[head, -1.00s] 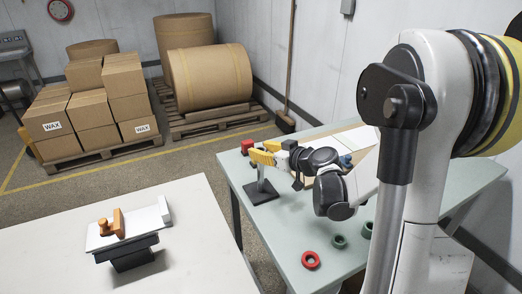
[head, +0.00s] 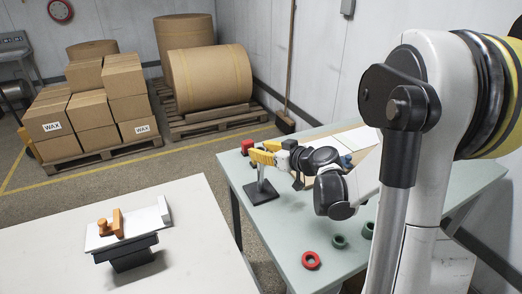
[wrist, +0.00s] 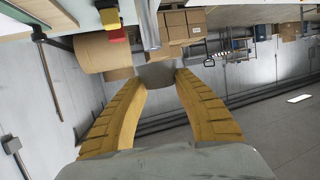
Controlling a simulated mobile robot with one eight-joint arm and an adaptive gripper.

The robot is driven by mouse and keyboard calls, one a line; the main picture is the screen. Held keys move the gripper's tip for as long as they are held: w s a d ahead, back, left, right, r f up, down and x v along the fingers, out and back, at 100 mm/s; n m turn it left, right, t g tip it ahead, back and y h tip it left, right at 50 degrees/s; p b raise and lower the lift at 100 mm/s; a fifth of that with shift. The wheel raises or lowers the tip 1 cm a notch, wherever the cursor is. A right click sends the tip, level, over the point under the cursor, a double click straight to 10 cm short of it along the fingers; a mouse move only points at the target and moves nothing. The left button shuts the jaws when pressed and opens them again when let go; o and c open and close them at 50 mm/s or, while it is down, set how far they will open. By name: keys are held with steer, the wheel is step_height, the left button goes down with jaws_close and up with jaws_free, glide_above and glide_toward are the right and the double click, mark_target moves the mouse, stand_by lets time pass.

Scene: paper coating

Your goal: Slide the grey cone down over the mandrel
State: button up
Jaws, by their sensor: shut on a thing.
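The mandrel (head: 261,175) is a thin upright post on a black square base (head: 264,193), on the left part of the pale green table. My gripper (head: 262,156) has yellow fingers and is at the top of the post. In the wrist view the fingers are shut on the grey cone (wrist: 157,75), held between their tips. A metallic rod, apparently the mandrel (wrist: 150,27), runs from the table side toward the cone. In the head view the fingers largely hide the cone. I cannot tell whether it is around the post's top or just above it.
A red ring (head: 311,260) and green rings (head: 340,241) lie on the green table (head: 285,235) near its front. A red block (head: 247,146) sits behind the stand.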

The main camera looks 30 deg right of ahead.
steer(key=shift+f+b, duration=1.85)
steer(key=shift+f, duration=0.15)
steer(key=o, duration=1.2)
steer(key=shift+s, duration=0.1)
steer(key=v, duration=1.1)
steer(key=shift+s, duration=0.4)
steer(key=shift+d+r, duration=0.1)
steer(key=shift+r, duration=0.05)
